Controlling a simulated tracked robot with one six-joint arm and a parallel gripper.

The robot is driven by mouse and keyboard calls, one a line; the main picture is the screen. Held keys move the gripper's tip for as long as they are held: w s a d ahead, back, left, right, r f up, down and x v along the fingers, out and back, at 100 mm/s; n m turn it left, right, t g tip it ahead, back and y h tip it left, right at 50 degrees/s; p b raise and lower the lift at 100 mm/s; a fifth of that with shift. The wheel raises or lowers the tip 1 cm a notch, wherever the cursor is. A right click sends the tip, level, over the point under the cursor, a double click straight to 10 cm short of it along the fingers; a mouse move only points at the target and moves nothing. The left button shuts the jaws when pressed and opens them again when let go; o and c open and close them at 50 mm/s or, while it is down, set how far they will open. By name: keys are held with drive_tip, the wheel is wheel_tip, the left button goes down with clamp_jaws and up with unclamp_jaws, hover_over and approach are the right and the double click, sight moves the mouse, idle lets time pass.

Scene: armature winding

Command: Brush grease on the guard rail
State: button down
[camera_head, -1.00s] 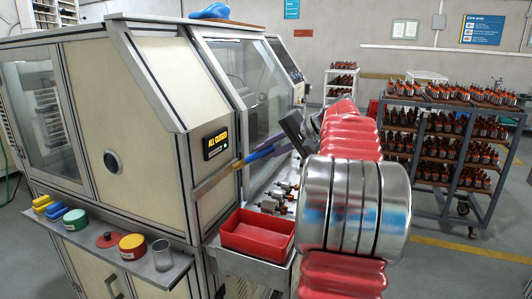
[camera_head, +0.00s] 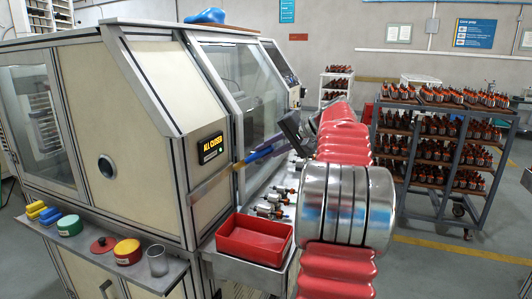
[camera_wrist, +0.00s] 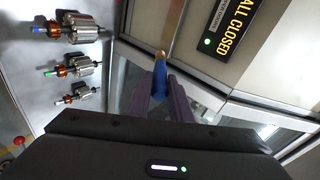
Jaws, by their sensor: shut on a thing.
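My gripper (camera_wrist: 160,92) is shut on a blue-handled brush (camera_wrist: 158,74). The brush has a tan tip pointing away from the gripper. In the head view the brush (camera_head: 248,158) points left, its tip at or very near the right end of the metal guard rail (camera_head: 209,186) below the display. I cannot tell whether the bristles touch it. No grease is discernible on the rail. An open round tin with a yellow label (camera_head: 127,251) stands on the side shelf, a red lid (camera_head: 103,245) beside it; its contents are too small to tell.
The machine's display (camera_head: 210,149) reads "ALL CLOSED". A red tray (camera_head: 254,239) and several armatures (camera_head: 275,204) lie below my arm. A loaded rack (camera_head: 440,150) stands at right.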

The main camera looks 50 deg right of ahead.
drive_tip(key=shift+s+a, duration=0.1)
idle(0.5)
drive_tip(key=shift+s+a, duration=0.25)
drive_tip(key=shift+a, duration=0.5)
drive_tip(key=shift+s+a, duration=0.2)
drive_tip(key=shift+a, duration=0.6)
drive_tip(key=shift+s+a, duration=0.3)
drive_tip(key=shift+a, duration=0.45)
drive_tip(key=shift+s+a, duration=0.25)
drive_tip(key=shift+a, duration=0.45)
drive_tip(key=shift+s+a, duration=0.25)
drive_tip(key=shift+a, duration=0.55)
drive_tip(key=shift+s+a, duration=0.25)
drive_tip(key=shift+a, duration=0.7)
drive_tip(key=shift+s+a, duration=0.35)
drive_tip(key=shift+a, duration=0.35)
drive_tip(key=shift+s+a, duration=0.3)
drive_tip(key=shift+a, duration=0.45)
